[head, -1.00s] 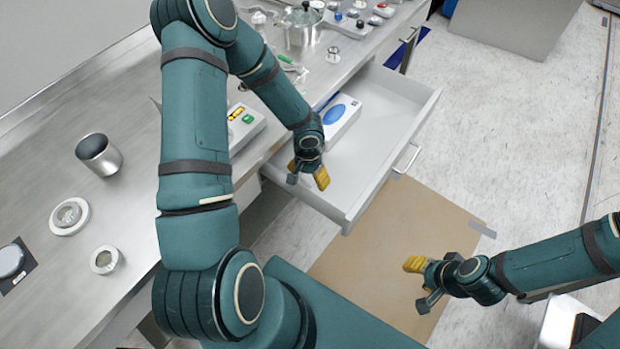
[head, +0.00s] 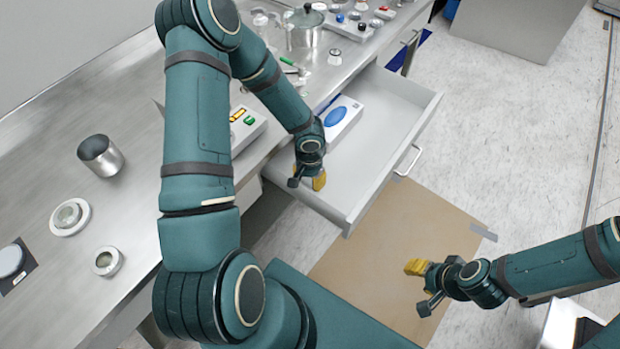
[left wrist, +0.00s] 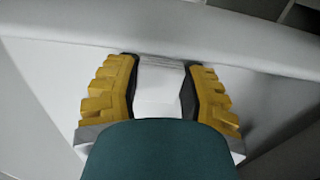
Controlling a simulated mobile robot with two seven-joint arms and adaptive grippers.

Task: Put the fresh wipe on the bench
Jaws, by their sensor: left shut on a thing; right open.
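My left gripper (head: 306,181) is low in the near end of the open drawer in the head view. In the left wrist view its yellow fingers (left wrist: 160,92) are shut on a white folded block, which looks like the fresh wipe (left wrist: 160,85). The wipe is hidden behind the gripper in the head view. The steel bench (head: 130,215) runs along the left, above the drawer. My right gripper (head: 418,287) is open and empty over the brown floor mat, well away from the drawer.
The open drawer (head: 385,150) also holds a white box with a blue oval (head: 340,118). On the bench stand a metal cup (head: 100,155), round dishes (head: 70,216), a device with lit buttons (head: 245,126) and a lidded pot (head: 305,30). Bare bench lies around the cup.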

